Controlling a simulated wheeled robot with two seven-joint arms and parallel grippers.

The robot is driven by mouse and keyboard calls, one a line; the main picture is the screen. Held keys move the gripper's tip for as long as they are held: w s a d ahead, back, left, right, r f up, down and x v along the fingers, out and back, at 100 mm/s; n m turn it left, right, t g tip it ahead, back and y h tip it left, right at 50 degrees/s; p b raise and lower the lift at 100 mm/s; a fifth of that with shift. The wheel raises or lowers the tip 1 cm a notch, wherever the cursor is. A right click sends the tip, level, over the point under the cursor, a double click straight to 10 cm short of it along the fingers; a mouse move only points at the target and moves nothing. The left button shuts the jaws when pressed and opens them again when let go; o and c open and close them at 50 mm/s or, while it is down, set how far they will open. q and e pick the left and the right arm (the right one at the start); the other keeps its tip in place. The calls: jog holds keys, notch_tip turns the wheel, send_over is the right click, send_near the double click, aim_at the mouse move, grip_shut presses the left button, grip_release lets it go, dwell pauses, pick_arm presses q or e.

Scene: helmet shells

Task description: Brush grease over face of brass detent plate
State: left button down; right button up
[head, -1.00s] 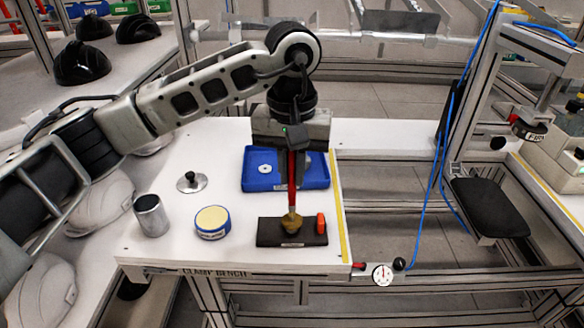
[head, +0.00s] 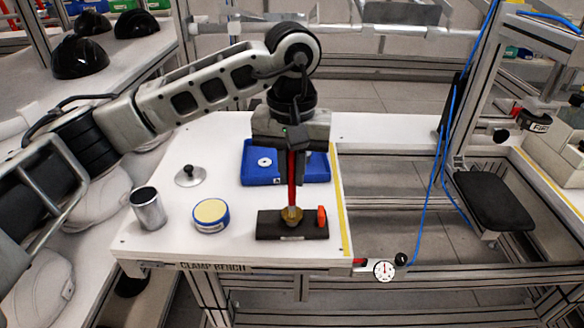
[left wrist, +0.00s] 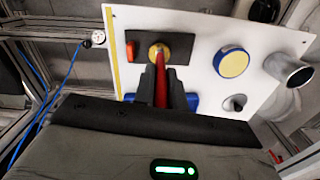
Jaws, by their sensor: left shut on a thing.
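My left gripper (head: 291,147) is shut on the red handle of a brush (head: 291,178), held upright with its bristles down. The brush tip meets a round brass-coloured plate (head: 291,216) on a dark block (head: 268,225) near the bench's front right. Whether the bristles press on the plate or hover just over it is hard to tell. In the left wrist view the red handle (left wrist: 160,78) runs from between the fingers to the brass spot. An open round tin with a yellowish fill (head: 211,213) stands left of the block. My right gripper is not in view.
A blue tray (head: 249,178) with a white ring lies behind the block. A metal cup (head: 148,209) and a knobbed lid (head: 190,176) stand at the left. A small orange-red piece (head: 321,216) is at the block's right end. A yellow strip marks the bench's right edge.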

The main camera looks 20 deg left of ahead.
pick_arm(q)
jog(key=shift+f+b, duration=0.3)
jog(key=shift+f, duration=0.1)
jog(key=shift+d, duration=0.1)
jog(key=shift+w+d+r, duration=0.1)
jog(key=shift+w+d, duration=0.1)
jog(key=shift+d, duration=0.05)
jog(key=shift+w+d+b, duration=0.15)
jog(key=shift+w+b, duration=0.15)
jog(key=shift+w, duration=0.3)
jog(key=shift+w+a, duration=0.3)
jog(key=shift+w, duration=0.1)
jog(key=shift+a+b, duration=0.1)
jog(key=shift+b, duration=0.2)
